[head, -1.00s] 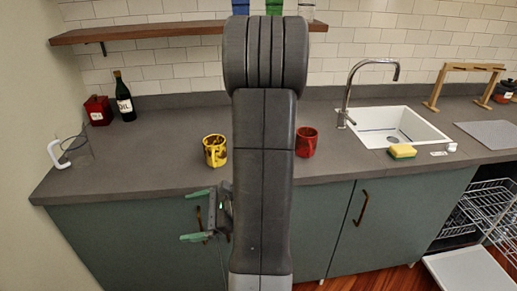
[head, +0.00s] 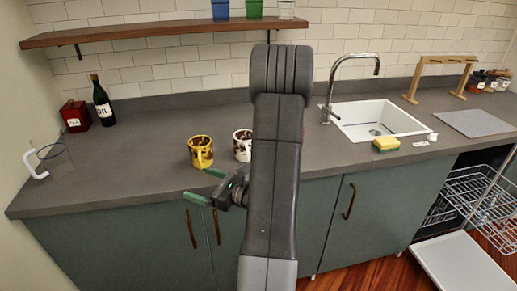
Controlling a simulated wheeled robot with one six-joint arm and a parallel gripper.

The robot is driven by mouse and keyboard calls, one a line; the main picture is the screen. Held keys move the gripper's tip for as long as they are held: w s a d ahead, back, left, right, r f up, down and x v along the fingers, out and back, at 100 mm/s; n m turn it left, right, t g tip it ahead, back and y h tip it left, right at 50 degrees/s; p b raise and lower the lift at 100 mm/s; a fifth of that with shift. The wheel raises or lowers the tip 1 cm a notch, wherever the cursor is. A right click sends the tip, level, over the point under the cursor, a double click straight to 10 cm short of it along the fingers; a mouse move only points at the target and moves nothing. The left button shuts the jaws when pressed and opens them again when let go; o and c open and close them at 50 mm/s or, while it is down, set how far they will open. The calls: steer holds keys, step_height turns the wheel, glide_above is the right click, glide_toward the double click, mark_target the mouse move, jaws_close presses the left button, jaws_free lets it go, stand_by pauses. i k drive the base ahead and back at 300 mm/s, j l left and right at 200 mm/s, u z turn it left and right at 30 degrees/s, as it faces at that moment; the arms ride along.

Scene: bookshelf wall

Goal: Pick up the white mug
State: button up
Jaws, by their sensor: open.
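The white mug (head: 242,146) with dark brown patches stands upright on the grey counter. Its right side is hidden behind my arm. A yellow mug (head: 201,152) with dark marks stands just left of it, a small gap apart. My gripper (head: 203,186) is open and empty, its green-tipped fingers pointing left. It shows below both mugs in the picture, at the counter's front edge, and touches neither.
The counter (head: 120,165) is clear left of the mugs. An oil bottle (head: 103,101), red tea tin (head: 75,116) and clear pitcher (head: 54,160) stand farther left. A sink (head: 375,121) and sponge (head: 386,145) lie right. A wooden shelf (head: 150,32) hangs above.

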mark_target(242, 138)
steer(key=z, duration=0.45)
steer(key=j+z, duration=0.15)
steer(key=z, duration=0.35)
steer(key=j+z, duration=0.1)
steer(key=z, duration=0.35)
steer(key=j+z, duration=0.1)
steer(key=z, duration=0.35)
steer(key=j+z, duration=0.1)
steer(key=z, duration=0.4)
steer(key=k+j+u, duration=0.1)
steer(key=u, duration=1.05)
